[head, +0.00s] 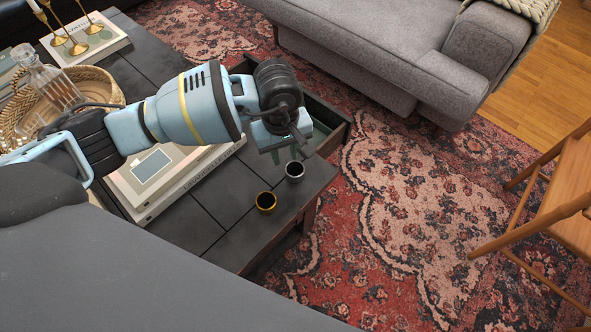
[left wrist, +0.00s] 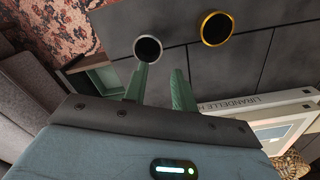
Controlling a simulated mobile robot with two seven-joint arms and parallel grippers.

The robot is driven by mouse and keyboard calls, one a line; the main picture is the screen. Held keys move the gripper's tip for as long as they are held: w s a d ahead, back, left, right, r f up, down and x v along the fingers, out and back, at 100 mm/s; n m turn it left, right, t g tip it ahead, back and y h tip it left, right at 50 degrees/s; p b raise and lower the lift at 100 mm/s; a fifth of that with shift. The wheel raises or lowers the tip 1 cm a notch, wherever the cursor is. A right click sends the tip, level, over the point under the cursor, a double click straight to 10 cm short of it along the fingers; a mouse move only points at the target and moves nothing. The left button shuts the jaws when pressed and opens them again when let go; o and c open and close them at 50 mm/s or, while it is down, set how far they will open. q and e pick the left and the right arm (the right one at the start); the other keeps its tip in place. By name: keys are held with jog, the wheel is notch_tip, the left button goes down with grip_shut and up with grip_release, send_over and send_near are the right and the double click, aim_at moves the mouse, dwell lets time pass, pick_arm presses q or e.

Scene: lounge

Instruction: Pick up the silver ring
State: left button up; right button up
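The silver ring (head: 295,178) sits on the dark table (head: 217,212) near its right edge. It also shows in the left wrist view (left wrist: 137,43), just beyond the tip of one finger. A gold ring (head: 266,209) sits close to it, nearer to me; it also shows in the left wrist view (left wrist: 203,30). My left gripper (head: 290,154) is open, pointing down just behind the silver ring in the head view. In the left wrist view its two green fingers (left wrist: 162,72) are apart with nothing between them. My right gripper is not in view.
An open drawer (head: 343,131) sticks out at the table's far end. Books (head: 146,208) lie under my left arm. A wicker tray (head: 103,79) with a glass decanter (head: 55,88) and brass candleholders (head: 75,46) stand farther left. A grey sofa (head: 340,40) is behind.

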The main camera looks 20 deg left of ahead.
aim_at(286, 171)
pick_arm(q)
jog(key=shift+f, duration=0.9)
notch_tip(286, 171, down, 4)
jog(key=shift+s+d+f+b, duration=0.1)
jog(key=shift+d+f+b, duration=0.1)
jog(key=shift+b, duration=0.6)
jog(key=shift+f, duration=0.2)
jog(key=c, duration=0.4)
grip_shut()
jog(key=shift+a, duration=0.1)
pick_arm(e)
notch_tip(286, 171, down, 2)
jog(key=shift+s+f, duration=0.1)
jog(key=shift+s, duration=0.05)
